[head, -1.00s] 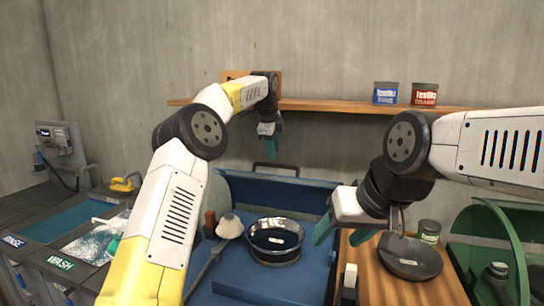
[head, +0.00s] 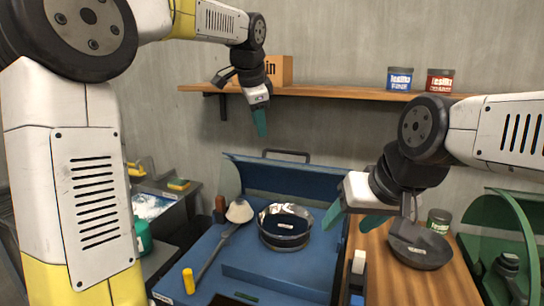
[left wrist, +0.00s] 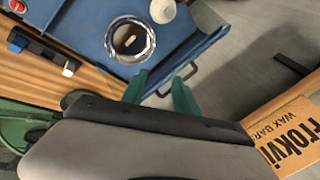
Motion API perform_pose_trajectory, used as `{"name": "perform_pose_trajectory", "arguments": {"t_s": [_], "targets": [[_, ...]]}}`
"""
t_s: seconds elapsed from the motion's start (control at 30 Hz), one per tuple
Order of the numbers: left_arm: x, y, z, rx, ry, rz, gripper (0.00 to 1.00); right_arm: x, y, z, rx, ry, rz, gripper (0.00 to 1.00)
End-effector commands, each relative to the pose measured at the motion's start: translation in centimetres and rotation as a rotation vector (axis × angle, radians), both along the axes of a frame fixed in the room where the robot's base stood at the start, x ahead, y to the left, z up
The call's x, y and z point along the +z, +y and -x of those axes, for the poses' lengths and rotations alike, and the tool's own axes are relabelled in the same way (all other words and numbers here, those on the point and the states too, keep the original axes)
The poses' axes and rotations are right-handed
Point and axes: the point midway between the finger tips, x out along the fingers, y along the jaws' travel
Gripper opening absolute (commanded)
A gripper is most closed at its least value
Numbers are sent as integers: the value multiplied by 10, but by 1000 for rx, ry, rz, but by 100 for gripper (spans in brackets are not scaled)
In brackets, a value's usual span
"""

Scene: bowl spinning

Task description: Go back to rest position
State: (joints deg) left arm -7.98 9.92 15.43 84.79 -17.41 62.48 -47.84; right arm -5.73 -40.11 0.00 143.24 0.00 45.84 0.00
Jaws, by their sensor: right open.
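My left gripper (head: 259,120) hangs with its teal fingers pointing down, just in front of the wall shelf (head: 330,92). In the left wrist view its two fingers (left wrist: 160,90) are apart, with nothing between them. My right gripper (head: 352,216) is open and empty over the right edge of the blue machine (head: 275,280), with its teal fingers spread. A shiny metal bowl (head: 285,238) sits in the blue machine, apart from both grippers. It also shows in the left wrist view (left wrist: 148,42).
A wax bar box (head: 279,70) stands on the shelf beside my left gripper, with two cans (head: 400,78) farther right. A dark dish (head: 425,262) is on the wooden top.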

Motion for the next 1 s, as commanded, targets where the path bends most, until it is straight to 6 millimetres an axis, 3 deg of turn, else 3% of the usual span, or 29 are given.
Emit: {"name": "perform_pose_trajectory", "arguments": {"t_s": [0.03,0.27,0.6,0.8,1.0], "targets": [[2,11,20,59,0,26,36,0,0,0,0,0,0,59],[-12,53,102,347,15,181,36,0,0,0,0,0,0,59],[-69,98,222,787,59,476,36,0,0,0,0,0,0,59],[-105,106,270,973,91,624,36,0,0,0,0,0,0,59],[-119,107,285,1041,108,679,36,0,0,0,0,0,0,59]]}}
